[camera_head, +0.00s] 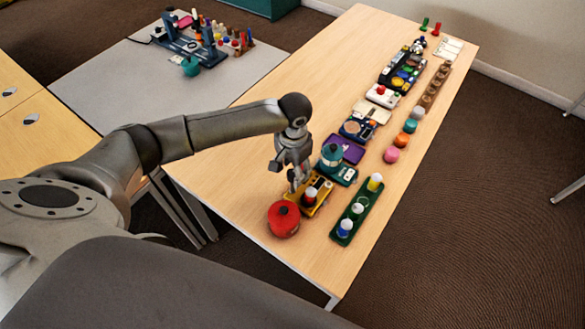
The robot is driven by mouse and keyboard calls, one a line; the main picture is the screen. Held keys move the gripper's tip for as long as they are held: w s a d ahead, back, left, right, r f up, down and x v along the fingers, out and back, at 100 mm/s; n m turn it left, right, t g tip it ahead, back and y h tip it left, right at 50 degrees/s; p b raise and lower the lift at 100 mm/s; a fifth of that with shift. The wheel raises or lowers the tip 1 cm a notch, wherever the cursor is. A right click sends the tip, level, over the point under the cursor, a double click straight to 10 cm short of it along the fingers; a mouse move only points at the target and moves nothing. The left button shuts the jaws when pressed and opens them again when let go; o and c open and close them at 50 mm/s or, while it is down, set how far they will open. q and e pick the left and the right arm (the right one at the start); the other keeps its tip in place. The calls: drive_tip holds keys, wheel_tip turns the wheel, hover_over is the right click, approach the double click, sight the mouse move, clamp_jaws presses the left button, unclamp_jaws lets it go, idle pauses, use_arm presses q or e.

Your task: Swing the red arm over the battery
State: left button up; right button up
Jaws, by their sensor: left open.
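My left gripper (295,184) points down at a small yellow board (321,204) near the front end of the long wooden table. It is open, and its fingertips are just above or beside the board's left part; I cannot tell if they touch it. A small red and white piece (310,196) stands on the yellow board, right of the fingers. I cannot make out a separate red arm or a battery at this size, and the gripper hides part of the board. My right gripper is not in view.
A red round pot (283,219) stands close in front of the board. A teal pot (332,155) on its base is behind it. A green tray (357,212) with several pegs is to the right. More boards line the wooden table (290,80). A grey table (130,83) stands left.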

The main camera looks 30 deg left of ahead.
use_arm(q)
drive_tip(key=shift+f, duration=0.35)
drive_tip(key=c, duration=1.1)
drive_tip(key=shift+o, duration=0.2)
drive_tip(key=shift+r+m+p, duration=0.2)
drive_tip(key=shift+m+p, duration=1)
drive_tip(key=shift+p, duration=0.2)
drive_tip(key=m+p, duration=0.3)
drive_tip(key=m, duration=0.1)
drive_tip(key=shift+m, duration=0.3)
drive_tip(key=m+p, duration=0.1)
drive_tip(key=m, duration=0.1)
drive_tip(key=shift+f+m, duration=0.1)
drive_tip(key=shift+m, duration=0.3)
drive_tip(key=m, duration=0.2)
drive_tip(key=shift+m, duration=0.3)
drive_tip(key=m+p, duration=0.1)
drive_tip(key=m, duration=0.4)
drive_tip(key=shift+f, duration=0.1)
drive_tip(key=shift+m, duration=0.4)
